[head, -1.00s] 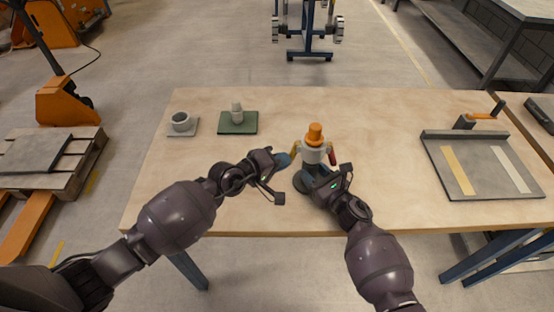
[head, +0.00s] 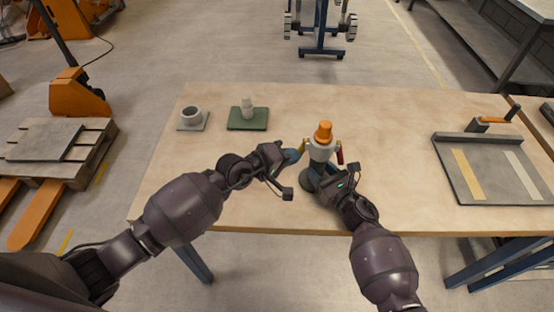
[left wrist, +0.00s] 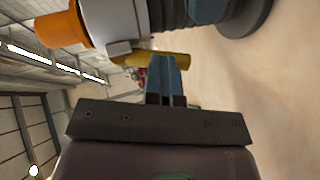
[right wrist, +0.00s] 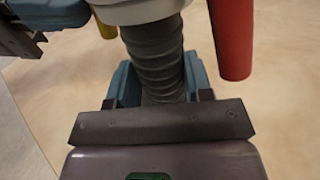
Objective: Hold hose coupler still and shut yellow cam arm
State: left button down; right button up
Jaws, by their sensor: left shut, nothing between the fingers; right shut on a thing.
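The hose coupler (head: 321,150) stands upright on the table, with a light grey body, an orange top (head: 323,131) and a dark ribbed hose (right wrist: 155,60) below. My right gripper (head: 317,176) is shut around the ribbed hose under the body. The yellow cam arm (head: 303,147) hangs on the coupler's left side, angled outward. The red cam arm (head: 340,155) hangs down on the right. My left gripper (head: 293,155) is shut and empty, its blue fingertips right by the yellow cam arm. In the left wrist view the yellow cam arm (left wrist: 160,59) lies across the fingertips; contact is unclear.
A dark round base (head: 322,190) is under the coupler. A grey cup on a plate (head: 192,119) and a grey fitting on a green pad (head: 247,117) stand at the back left. A grey tray (head: 488,185) with two strips lies at right. The middle back is clear.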

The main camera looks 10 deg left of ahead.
pick_arm(q)
jog(key=f+v, duration=0.1)
jog(key=v, duration=1.3)
jog(key=shift+a+f, duration=0.15)
jog(key=shift+a, duration=0.05)
pick_arm(e)
jog(key=o, duration=1.2)
jog(key=shift+o, duration=0.2)
